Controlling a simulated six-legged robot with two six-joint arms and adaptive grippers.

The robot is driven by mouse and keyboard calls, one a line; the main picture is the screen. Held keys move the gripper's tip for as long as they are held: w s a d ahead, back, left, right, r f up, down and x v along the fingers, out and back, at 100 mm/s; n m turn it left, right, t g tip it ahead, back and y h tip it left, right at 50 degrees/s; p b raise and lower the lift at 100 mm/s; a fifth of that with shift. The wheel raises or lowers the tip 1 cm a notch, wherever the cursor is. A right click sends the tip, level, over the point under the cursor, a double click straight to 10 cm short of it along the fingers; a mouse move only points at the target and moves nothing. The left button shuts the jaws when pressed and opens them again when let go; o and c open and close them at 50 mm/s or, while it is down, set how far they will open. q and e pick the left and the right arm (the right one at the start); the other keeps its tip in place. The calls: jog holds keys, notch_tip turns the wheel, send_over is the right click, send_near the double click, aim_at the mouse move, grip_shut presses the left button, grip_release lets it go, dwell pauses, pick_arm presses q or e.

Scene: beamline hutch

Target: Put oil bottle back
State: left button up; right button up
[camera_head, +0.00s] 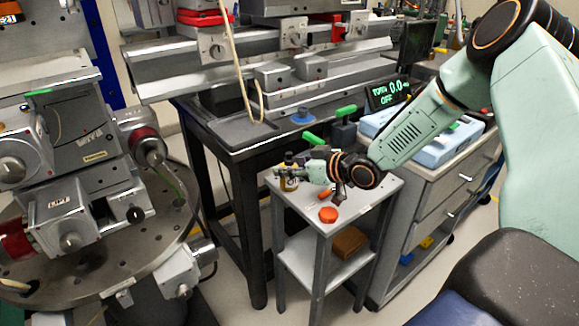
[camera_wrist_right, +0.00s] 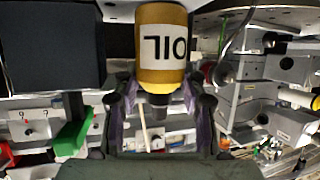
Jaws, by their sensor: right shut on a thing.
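The oil bottle (camera_head: 289,182) is a small amber bottle with a dark cap, at the back left corner of the small grey side table (camera_head: 345,215). My right gripper (camera_head: 297,171) reaches in from the right and is shut on it. In the right wrist view the bottle (camera_wrist_right: 163,45) shows large, with its white "OIL" label upside down in the picture. The fingers of the right gripper (camera_wrist_right: 155,105) are on both sides of its dark neck end. I cannot tell whether its base touches the tabletop. My left gripper is not in view.
An orange round lid (camera_head: 328,215) lies on the side table, and a brown box (camera_head: 349,242) is on its lower shelf. The black lathe bench (camera_head: 230,140) stands behind left. A grey drawer cabinet (camera_head: 440,200) stands close on the right. A milling machine fills the left.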

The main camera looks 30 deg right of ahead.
aim_at(293, 164)
jog(key=o, duration=1)
jog(key=shift+f, duration=0.1)
jog(key=shift+s+r, duration=0.1)
jog(key=shift+r, duration=0.25)
jog(key=p+v, duration=0.4)
jog(key=v, duration=0.1)
jog(key=shift+s+d+r+p, duration=0.15)
jog(key=shift+s+r+p, duration=0.05)
jog(key=shift+p, duration=0.1)
jog(key=p+v, duration=0.5)
jog(key=shift+s+d+r+p, duration=0.15)
jog(key=shift+s+p, duration=0.45)
jog(key=shift+p, duration=0.35)
